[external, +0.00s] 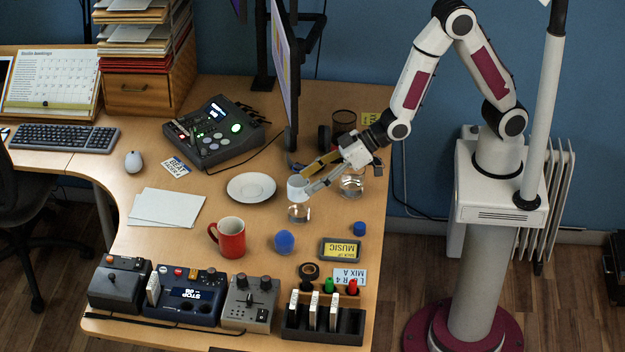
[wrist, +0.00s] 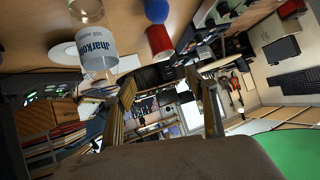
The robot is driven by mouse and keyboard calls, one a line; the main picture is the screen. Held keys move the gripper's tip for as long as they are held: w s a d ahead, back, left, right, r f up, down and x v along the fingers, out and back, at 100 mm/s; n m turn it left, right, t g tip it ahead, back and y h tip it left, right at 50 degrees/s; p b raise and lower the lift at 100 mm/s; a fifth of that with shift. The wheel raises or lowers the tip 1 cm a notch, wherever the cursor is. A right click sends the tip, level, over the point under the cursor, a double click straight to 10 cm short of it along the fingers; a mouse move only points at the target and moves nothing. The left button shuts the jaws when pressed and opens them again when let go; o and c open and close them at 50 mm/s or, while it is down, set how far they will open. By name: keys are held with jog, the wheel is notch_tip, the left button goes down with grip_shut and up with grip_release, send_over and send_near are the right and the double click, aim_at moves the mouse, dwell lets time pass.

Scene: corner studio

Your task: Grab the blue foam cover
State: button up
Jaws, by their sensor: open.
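In the wrist view the blue foam cover (wrist: 157,11) shows at the top edge, partly cut off, above the red mug (wrist: 160,42). My gripper (external: 305,181) is open above the desk, behind the foam cover and apart from it. In the wrist view my gripper (wrist: 160,90) has its two fingers spread with nothing held between them.
A white labelled cup (wrist: 97,47) is close beside my fingers; a clear glass (external: 299,213) stands below them. Another clear glass (external: 351,183) is under the wrist. A yellow sign (external: 341,249), small blue piece (external: 359,228) and control boxes (external: 192,305) lie nearby.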

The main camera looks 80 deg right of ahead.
jog(key=n+t, duration=0.1)
jog(key=t, duration=0.1)
send_near(292, 234)
jog(key=shift+w+a+r, duration=0.1)
jog(key=shift+w+a, duration=0.05)
jog(key=shift+w, duration=0.45)
jog(key=shift+w+a+r, duration=0.1)
jog(key=shift+w+a, duration=0.1)
jog(key=shift+w, duration=0.45)
jog(key=shift+s+f+n, duration=0.3)
jog(key=shift+s+f, duration=0.05)
jog(key=shift+f, duration=0.45)
jog(key=shift+x, duration=1.3)
jog(key=shift+w, duration=0.1)
jog(key=shift+x, duration=2.5)
jog(key=c, duration=0.8)
